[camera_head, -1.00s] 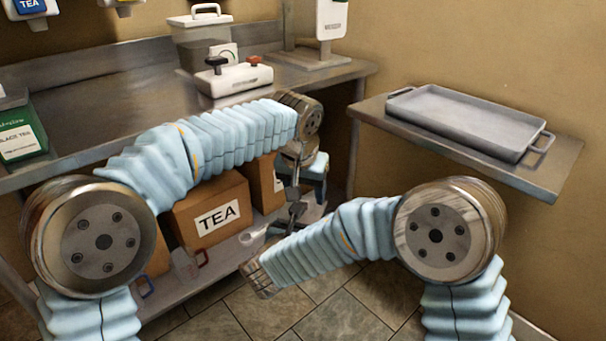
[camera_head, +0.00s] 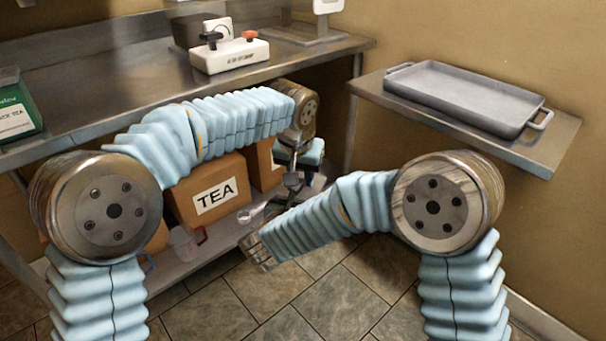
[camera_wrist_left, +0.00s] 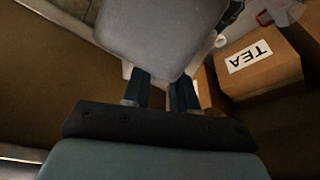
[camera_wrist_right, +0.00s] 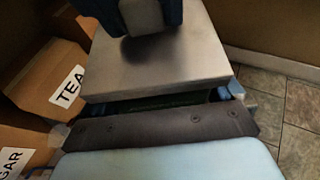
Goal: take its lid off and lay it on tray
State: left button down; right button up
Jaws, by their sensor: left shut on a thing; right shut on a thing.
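The grey tray (camera_head: 536,124), with a raised rim and end handles, lies empty on the wall shelf at right. My left gripper (camera_head: 292,185) is low in front of the counter, mostly hidden by its arm. In the left wrist view its fingers (camera_wrist_left: 160,92) are shut at a rounded grey panel (camera_wrist_left: 160,35), possibly the lid. My right gripper (camera_head: 258,252) is low and left of centre. In the right wrist view it is shut at a pale flat-topped container (camera_wrist_right: 155,65) with dark green below. A dark blue gripper part (camera_wrist_right: 142,15) touches or overhangs its top. Lid and container joint are hidden.
A steel counter (camera_head: 110,85) runs along the back with a white device (camera_head: 230,55) and a green box (camera_head: 15,110). Tiled floor (camera_head: 330,300) is clear in front.

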pick_arm(q)
jog(key=shift+s+d, duration=0.1)
jog(key=shift+d, duration=0.1)
jog(key=shift+d+r, duration=0.1)
jog(key=shift+r, duration=0.6)
jog(key=shift+a+r, duration=0.2)
jog(key=shift+r, duration=0.2)
